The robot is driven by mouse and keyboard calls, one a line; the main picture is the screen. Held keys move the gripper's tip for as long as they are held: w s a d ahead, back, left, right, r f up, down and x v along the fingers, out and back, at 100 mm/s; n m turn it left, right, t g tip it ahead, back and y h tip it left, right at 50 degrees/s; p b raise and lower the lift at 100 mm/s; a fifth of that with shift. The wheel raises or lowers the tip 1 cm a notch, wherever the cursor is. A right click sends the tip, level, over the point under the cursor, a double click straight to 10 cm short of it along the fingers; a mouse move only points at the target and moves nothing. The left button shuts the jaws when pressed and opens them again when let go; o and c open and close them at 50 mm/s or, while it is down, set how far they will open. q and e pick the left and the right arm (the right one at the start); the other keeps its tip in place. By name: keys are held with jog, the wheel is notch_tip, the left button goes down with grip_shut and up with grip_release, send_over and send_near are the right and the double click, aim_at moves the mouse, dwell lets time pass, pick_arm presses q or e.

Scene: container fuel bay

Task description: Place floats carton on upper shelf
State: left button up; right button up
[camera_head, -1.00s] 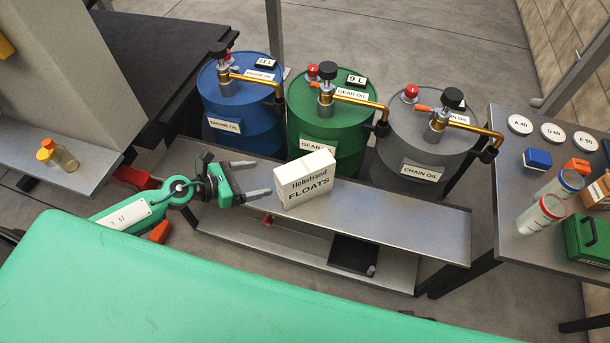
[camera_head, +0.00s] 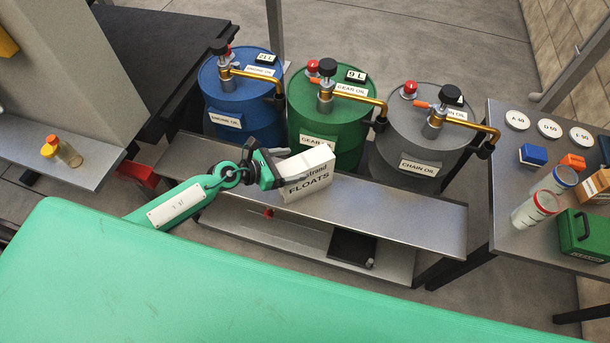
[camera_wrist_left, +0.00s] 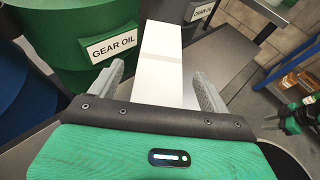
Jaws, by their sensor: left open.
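The white floats carton (camera_head: 309,178) stands upright on the grey upper shelf (camera_head: 405,213) in front of the green drum. My left gripper (camera_head: 296,166) is at the carton's left end in the head view, its fingers open on either side of it. In the left wrist view the carton (camera_wrist_left: 162,65) shows as a white block between the two spread fingertips (camera_wrist_left: 158,88), with a gap visible at each side. Part of the carton's printed face is hidden by a finger in the head view. My right gripper is not clearly in view in the head view.
Blue (camera_head: 243,110), green (camera_head: 322,130) and grey (camera_head: 420,140) oil drums with taps stand behind the shelf. A lower shelf (camera_head: 290,240) holds a black tray (camera_head: 352,247). A side table (camera_head: 508,225) at right carries jars and a green box (camera_head: 585,235). The shelf right of the carton is clear.

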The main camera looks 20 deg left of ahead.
aim_at(304, 161)
pick_arm(q)
jog(key=shift+x, duration=1.5)
jog(key=shift+r, duration=0.15)
grip_shut()
jog(key=shift+d+r, duration=0.1)
